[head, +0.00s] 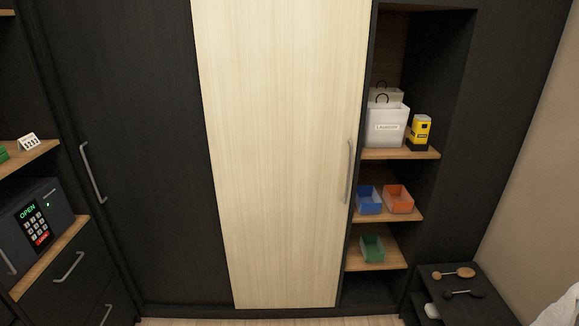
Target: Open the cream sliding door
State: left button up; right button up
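The cream sliding door (275,150) is a tall pale wood-grain panel in the middle of the head view. A vertical metal bar handle (349,172) is fixed near its right edge. Its right edge lies beside the open shelves, and its left edge meets a dark panel (135,150). The dark panel has its own metal handle (92,173) near its left edge. Neither of my grippers shows in the head view.
Right shelves (395,216) hold a white laundry bag (386,128), a yellow-black device (420,131) and blue (368,207), orange (398,206) and green (373,249) bins. A safe (38,222) stands left. A low black unit (462,304) stands at lower right.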

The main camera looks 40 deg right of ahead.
aim_at(281, 81)
jog(key=i+l, duration=0.55)
jog(key=l, duration=0.2)
jog(key=i+l+z, duration=0.15)
jog(key=z, duration=0.3)
jog(key=i+l+z, duration=0.1)
jog(key=z, duration=0.35)
jog(key=i+z, duration=0.2)
jog(key=z, duration=0.25)
